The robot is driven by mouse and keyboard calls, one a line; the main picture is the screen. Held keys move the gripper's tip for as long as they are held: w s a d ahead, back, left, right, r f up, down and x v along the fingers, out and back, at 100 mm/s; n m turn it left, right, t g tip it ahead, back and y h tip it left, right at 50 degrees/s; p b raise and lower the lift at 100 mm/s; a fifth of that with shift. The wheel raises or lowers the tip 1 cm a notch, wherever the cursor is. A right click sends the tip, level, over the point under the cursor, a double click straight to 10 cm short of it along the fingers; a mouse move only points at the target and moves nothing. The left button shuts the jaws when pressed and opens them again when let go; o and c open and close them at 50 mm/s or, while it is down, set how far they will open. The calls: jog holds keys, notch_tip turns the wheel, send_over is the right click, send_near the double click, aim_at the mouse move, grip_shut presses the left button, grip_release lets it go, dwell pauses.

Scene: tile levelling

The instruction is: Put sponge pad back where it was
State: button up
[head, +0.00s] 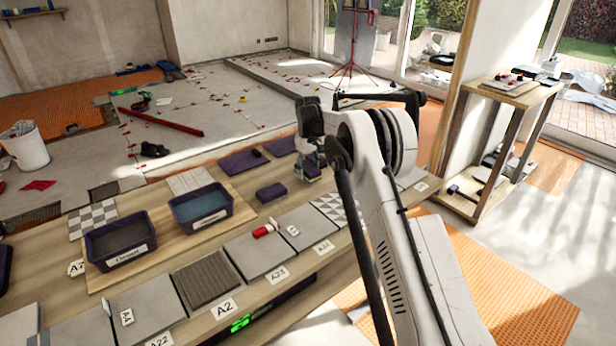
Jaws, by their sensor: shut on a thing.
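My gripper (309,168) is above the right part of the long wooden table, pointing down. It is shut on the sponge pad (313,178), a small piece with a greenish edge at the fingertips. The fingers and my arm hide most of the pad, and I cannot tell whether it touches the surface below. A dark purple block (270,193) lies on the table just left of my gripper. Two dark purple flat mats, one on the left (240,164) and one on the right (280,146), lie behind it.
Two open purple tubs, one dark inside (121,242) and one with bluish contents (202,209), stand left on the table (165,212). Grey tiles with labels line the front edge. A red-and-white item (264,231) lies on one tile.

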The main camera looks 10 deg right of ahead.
jog(key=shift+f, duration=1.25)
jog(key=shift+f, duration=0.1)
jog(key=o, duration=1.4)
